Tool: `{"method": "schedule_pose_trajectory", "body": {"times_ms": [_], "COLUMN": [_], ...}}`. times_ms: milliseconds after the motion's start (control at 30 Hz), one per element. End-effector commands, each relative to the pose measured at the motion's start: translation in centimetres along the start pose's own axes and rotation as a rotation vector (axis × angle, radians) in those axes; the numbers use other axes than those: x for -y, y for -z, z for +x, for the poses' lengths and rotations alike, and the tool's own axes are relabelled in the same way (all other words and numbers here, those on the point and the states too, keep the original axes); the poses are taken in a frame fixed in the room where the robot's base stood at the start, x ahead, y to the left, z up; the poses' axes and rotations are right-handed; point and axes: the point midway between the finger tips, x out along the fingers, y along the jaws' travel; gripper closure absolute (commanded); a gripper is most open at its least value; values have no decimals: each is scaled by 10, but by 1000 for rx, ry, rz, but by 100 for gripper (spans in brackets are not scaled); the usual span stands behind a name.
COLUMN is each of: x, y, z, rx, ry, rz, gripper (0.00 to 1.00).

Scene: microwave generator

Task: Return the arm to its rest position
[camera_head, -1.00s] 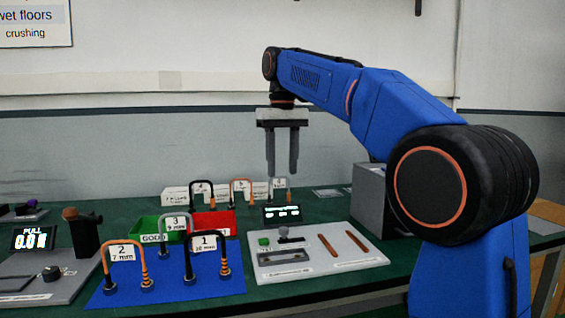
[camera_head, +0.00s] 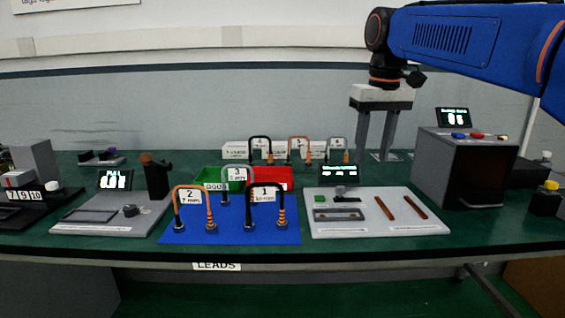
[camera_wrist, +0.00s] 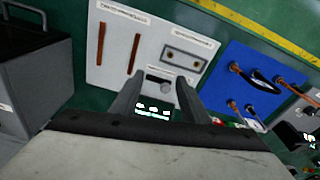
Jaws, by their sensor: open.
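My blue arm (camera_head: 470,42) reaches in from the upper right of the head view. My gripper (camera_head: 376,155) hangs below it, fingers pointing down, open and empty, in front of the wall at the right of the light grey test panel. In the wrist view, my gripper (camera_wrist: 155,92) shows two spread fingers with nothing between them that I can see held. The light grey panel (camera_wrist: 110,75) with two brown strips lies beyond the fingers there. I cannot tell the exact height of the fingertips above the bench.
The green bench (camera_head: 270,252) holds a blue mat (camera_head: 230,236) with numbered leads, a green bin (camera_head: 208,180), a red bin (camera_head: 282,180) and a pull tester (camera_head: 110,215). A dark grey box unit (camera_head: 465,170) with a display stands close to the right of my gripper.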

Motion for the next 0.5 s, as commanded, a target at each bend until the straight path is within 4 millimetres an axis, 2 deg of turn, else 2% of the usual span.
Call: {"method": "schedule_pose_trajectory", "body": {"times_ms": [33,267,500], "x": [-4,-15,-22], "y": [-17,-80,-149], "z": [7,48,103], "rx": [-14,-79,-147], "ry": [-2,-10,-20], "rz": [10,51,93], "gripper": [59,59,59]}}
